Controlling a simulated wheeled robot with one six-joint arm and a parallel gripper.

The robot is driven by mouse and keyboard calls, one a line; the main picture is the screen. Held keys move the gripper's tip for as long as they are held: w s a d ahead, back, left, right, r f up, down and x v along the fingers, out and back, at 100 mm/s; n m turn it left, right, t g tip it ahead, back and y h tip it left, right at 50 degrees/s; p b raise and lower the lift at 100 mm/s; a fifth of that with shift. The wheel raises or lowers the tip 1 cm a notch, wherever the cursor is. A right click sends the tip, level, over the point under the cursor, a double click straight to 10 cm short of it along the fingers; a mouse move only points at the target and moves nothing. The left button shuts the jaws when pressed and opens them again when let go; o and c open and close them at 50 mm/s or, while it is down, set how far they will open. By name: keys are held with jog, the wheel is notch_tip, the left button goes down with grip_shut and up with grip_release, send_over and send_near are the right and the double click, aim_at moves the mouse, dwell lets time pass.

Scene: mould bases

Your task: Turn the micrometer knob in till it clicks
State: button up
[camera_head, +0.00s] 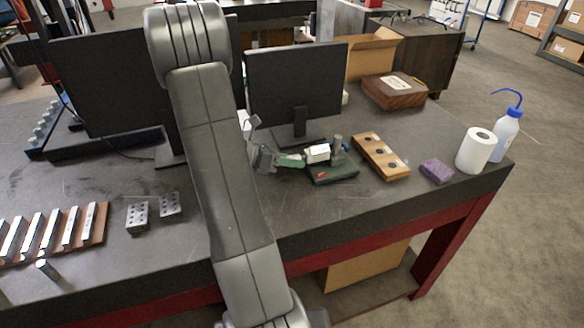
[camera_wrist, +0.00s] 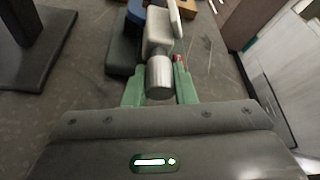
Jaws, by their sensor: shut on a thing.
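The micrometer (camera_head: 318,153) sits on a dark green stand (camera_head: 335,176) on the bench, right of my gripper. In the wrist view its pale body (camera_wrist: 160,28) points away from me, and its silver cylindrical knob (camera_wrist: 160,78) faces me. My gripper (camera_head: 292,160) reaches in from the left, with green fingers. In the wrist view the green fingers of my gripper (camera_wrist: 159,84) are shut on the knob, one on each side. The micrometer's scale cannot be read.
Two monitors (camera_head: 293,85) stand behind. The bench front is clear below the stand.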

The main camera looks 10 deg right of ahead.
jog(key=m+t+b, duration=0.1)
jog(key=b, duration=0.2)
jog(key=m+t+b, duration=0.1)
jog(key=m+b, duration=0.1)
jog(key=b, duration=0.2)
jog(key=shift+f+m+y, duration=0.3)
jog(key=shift+f, duration=0.05)
jog(key=m+t+b, duration=0.1)
jog(key=b, duration=0.2)
jog(key=shift+r+m+b, duration=0.15)
jog(key=shift+m+b, duration=0.15)
jog(key=shift+b, duration=0.1)
jog(key=shift+w+r+t+b, duration=0.1)
jog(key=shift+t+b, duration=0.2)
jog(key=shift+b, duration=0.1)
jog(key=shift+r+m, duration=0.15)
jog(key=shift+m, duration=0.15)
jog(key=o, duration=1)
jog(key=v, duration=1.4)
